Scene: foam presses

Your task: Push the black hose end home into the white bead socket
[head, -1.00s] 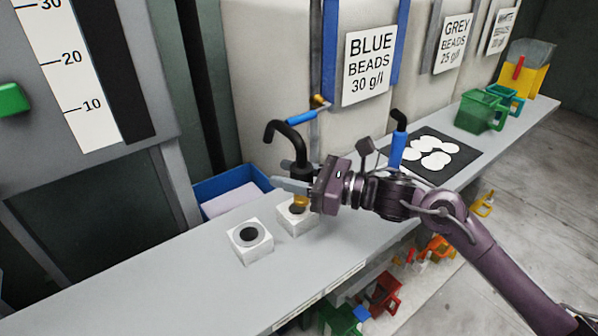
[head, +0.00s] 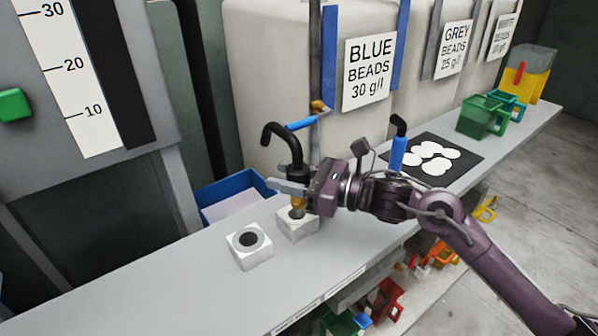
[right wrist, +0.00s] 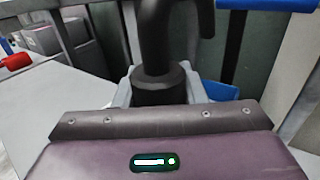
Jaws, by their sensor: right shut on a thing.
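The black hose end (head: 293,160) is a hooked black pipe with a brass tip (head: 297,202) at its lower end. My right gripper (head: 285,188) is shut on its thick collar and holds it roughly upright. The right wrist view also shows the black hose (right wrist: 160,85) between the fingers. The brass tip is at the hole of the right white socket block (head: 302,224); I cannot tell whether it touches or has entered. A second white block (head: 249,258) with a dark round hole stands to the left, empty. Neither block shows a readable label. My left gripper is out of view.
A blue bin (head: 232,189) stands behind the blocks. A blue-handled black hose (head: 397,153) stands right of my gripper, near a black mat (head: 461,165) with white discs. Green jugs (head: 478,118) are farther right. The grey bench (head: 160,285) is clear at front left.

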